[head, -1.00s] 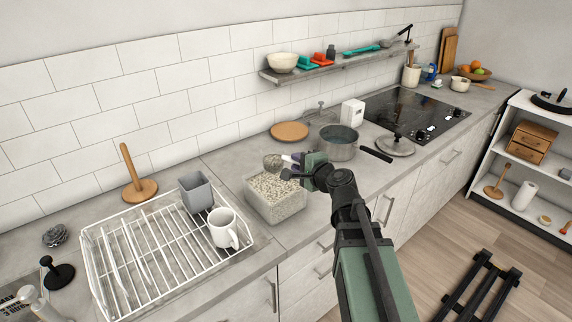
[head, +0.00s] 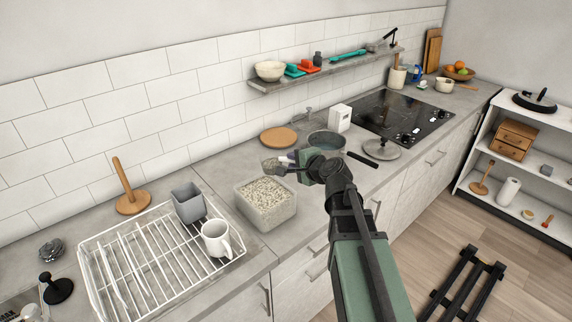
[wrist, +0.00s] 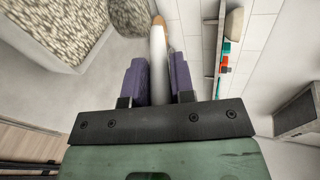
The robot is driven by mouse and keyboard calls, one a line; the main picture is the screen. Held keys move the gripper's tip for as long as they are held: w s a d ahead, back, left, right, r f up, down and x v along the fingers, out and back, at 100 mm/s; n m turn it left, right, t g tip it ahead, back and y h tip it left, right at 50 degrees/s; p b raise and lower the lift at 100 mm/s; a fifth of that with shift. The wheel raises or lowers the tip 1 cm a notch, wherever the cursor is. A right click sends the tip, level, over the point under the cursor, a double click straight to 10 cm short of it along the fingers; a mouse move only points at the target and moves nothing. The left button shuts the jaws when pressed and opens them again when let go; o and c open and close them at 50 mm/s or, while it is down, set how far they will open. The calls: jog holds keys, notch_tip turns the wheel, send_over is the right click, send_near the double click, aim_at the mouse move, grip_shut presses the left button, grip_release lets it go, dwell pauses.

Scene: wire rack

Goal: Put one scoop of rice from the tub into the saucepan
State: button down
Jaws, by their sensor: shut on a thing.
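My gripper (head: 288,160) is shut on the handle of a scoop (head: 272,167), with purple finger pads on both sides of the pale handle (wrist: 158,65) in the wrist view. The scoop's bowl is in the air near the tub's back right corner and looks filled with rice (wrist: 130,15). The clear tub (head: 268,222) of rice (head: 264,190) stands on the counter below and left of the gripper; it also shows at the wrist view's top left (wrist: 75,62). The grey saucepan (head: 326,140) sits just behind and right of the gripper, which hides part of it. The pan looks empty.
A dish rack (head: 150,262) with a grey cup (head: 188,203) and a white mug (head: 215,238) is at left. A round wooden board (head: 279,138), a white box (head: 340,117) and a lid (head: 381,149) surround the pan. A wall shelf (head: 325,72) hangs above.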

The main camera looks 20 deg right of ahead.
jog(key=n+g+p, duration=0.1)
jog(key=d+r+n+g+y+p, duration=0.1)
jog(key=n+g+p, duration=0.2)
jog(key=shift+d+r+n+g+y, duration=0.3)
jog(key=shift+d+r, duration=0.05)
jog(key=shift+r, duration=0.05)
jog(key=shift+s+f, duration=0.1)
jog(key=shift+f, duration=0.2)
jog(key=shift+a, duration=0.1)
